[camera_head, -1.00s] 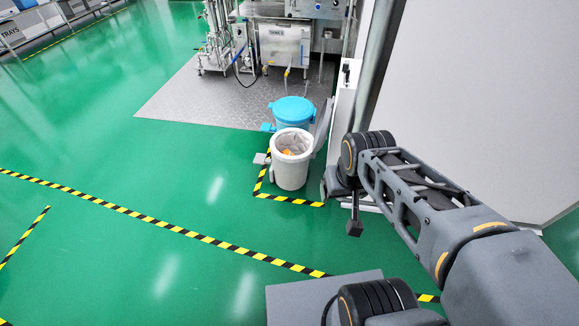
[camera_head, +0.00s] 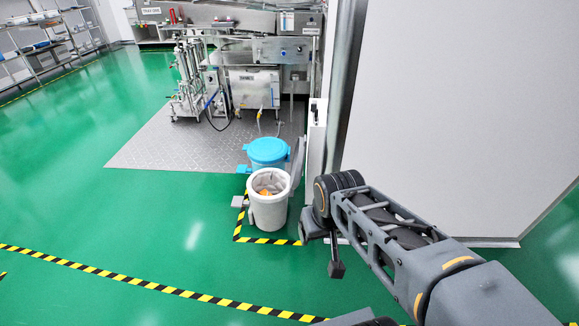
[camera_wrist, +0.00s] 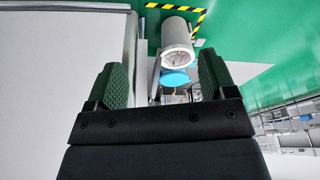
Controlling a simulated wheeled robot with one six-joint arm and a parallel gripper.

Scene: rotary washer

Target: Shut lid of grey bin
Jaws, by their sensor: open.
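The grey bin (camera_head: 268,212) stands upright on the green floor in the head view. Its grey lid (camera_head: 298,163) is raised, standing steeply at the bin's right rear. The open mouth shows a pale liner and something orange inside. In the wrist view the bin (camera_wrist: 176,38) appears upside down, beyond the fingers. My gripper (camera_wrist: 163,74) is open and empty there, with a green-padded finger on each side. In the head view my arm reaches in from the right, and its end (camera_head: 336,268) hangs to the right of the bin, nearer to me and apart from it.
A bin with a shut blue lid (camera_head: 268,151) stands just behind the grey one. A pale wall panel (camera_head: 450,110) rises close on the right. Yellow-black tape (camera_head: 268,241) edges the bins' spot. Steel machinery (camera_head: 255,88) stands behind. Green floor lies clear to the left.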

